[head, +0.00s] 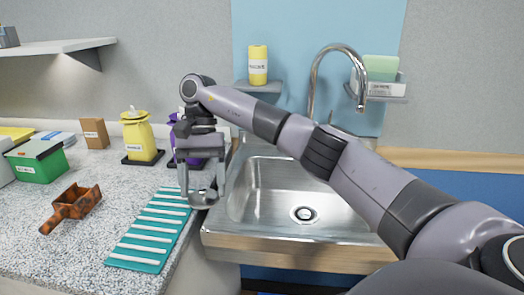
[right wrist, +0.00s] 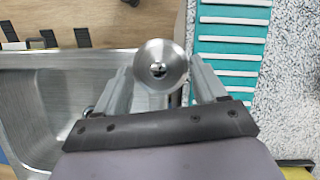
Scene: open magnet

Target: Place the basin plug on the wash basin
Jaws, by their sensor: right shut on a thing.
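My right gripper (head: 204,188) is shut on the basin plug (head: 203,197), a round silver metal piece. It holds the plug over the counter's edge, just left of the wash basin. The right wrist view shows the plug (right wrist: 160,66) between the two fingers, with its round face toward the camera. The steel wash basin (head: 262,218) has a round drain (head: 303,214) in its floor, to the right of the gripper. The basin's wall (right wrist: 40,62) shows at the left of the wrist view. My left gripper is out of view.
A teal striped mat (head: 140,253) lies left of the basin. An orange-brown scoop-like box (head: 72,208), green box (head: 38,163) and yellow bottle (head: 139,138) stand on the counter. A tall curved faucet (head: 313,85) rises behind the basin.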

